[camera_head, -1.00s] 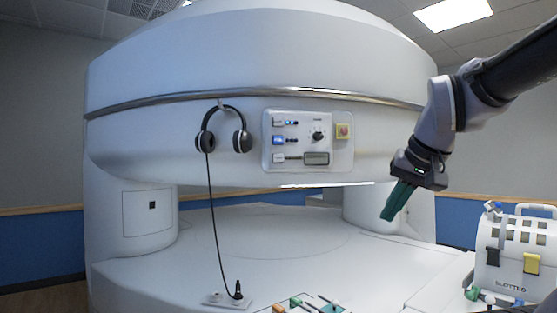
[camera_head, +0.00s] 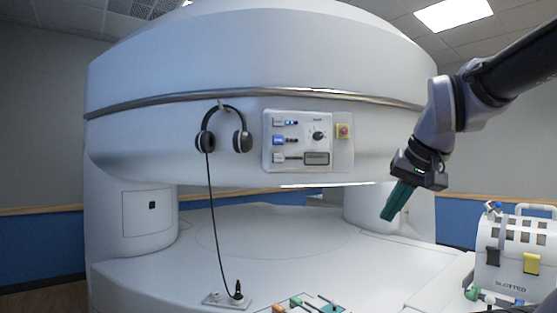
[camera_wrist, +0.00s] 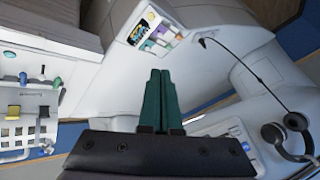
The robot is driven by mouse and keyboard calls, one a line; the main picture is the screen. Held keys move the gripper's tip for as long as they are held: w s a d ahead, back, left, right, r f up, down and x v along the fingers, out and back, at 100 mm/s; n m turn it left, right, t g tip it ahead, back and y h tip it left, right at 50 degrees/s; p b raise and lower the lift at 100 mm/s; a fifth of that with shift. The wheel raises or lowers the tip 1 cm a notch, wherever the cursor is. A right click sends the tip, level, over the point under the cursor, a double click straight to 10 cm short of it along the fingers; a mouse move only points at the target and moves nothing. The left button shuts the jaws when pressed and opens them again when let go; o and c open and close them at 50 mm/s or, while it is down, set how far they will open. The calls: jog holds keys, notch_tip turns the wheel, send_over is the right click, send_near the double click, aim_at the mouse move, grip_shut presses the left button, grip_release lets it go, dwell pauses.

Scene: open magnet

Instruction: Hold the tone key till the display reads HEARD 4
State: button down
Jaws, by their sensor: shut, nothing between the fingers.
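The control panel (camera_head: 297,158) is on the white front of the magnet in the head view. It has a column of three keys at its left, a dark knob (camera_head: 319,136) and a small grey display (camera_head: 317,158) whose text is too small to read. The middle key (camera_head: 278,141) is blue; I cannot tell which key is the tone key. My gripper (camera_head: 388,218), with green fingers, is right of and below the panel, apart from it, pointing down. Its fingers are shut and empty, as the wrist view (camera_wrist: 159,75) also shows.
A headset (camera_head: 241,141) hangs on the magnet left of the panel, its cord running to a plug plate (camera_head: 228,301). A white slotted container (camera_head: 512,277) stands at right. A tray with tools (camera_head: 310,304) lies in front.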

jog(key=w+a+r+n, duration=0.3)
jog(key=w+a, duration=0.3)
jog(key=w, duration=0.3)
jog(key=w+a+r+n+y, duration=0.1)
jog(key=w+a+r+n, duration=0.3)
jog(key=w, duration=0.5)
jog(key=w+a+r+n+t+y, duration=0.1)
jog(key=w+a+r+n, duration=0.3)
jog(key=w+a+n, duration=0.2)
jog(key=w+a, duration=0.2)
jog(key=w, duration=0.1)
jog(key=shift+w+r+n, duration=0.15)
jog(key=shift+w+n, duration=0.15)
jog(key=shift+n, duration=0.1)
send_near(277, 161)
jog(key=shift+w+a+f, duration=0.3)
jog(key=shift+w+f, duration=0.1)
jog(key=shift+f, duration=0.4)
jog(key=shift+w+a+f, duration=0.3)
jog(key=shift+w+f, duration=0.1)
jog(key=shift+f, duration=0.45)
jog(key=shift+w+a+f, duration=0.3)
jog(key=shift+w+f, duration=0.1)
jog(key=shift+f, duration=0.4)
jog(key=shift+w, duration=0.4)
jog(key=shift+w+a, duration=0.1)
jog(key=shift+w, duration=0.4)
dwell(1.2)
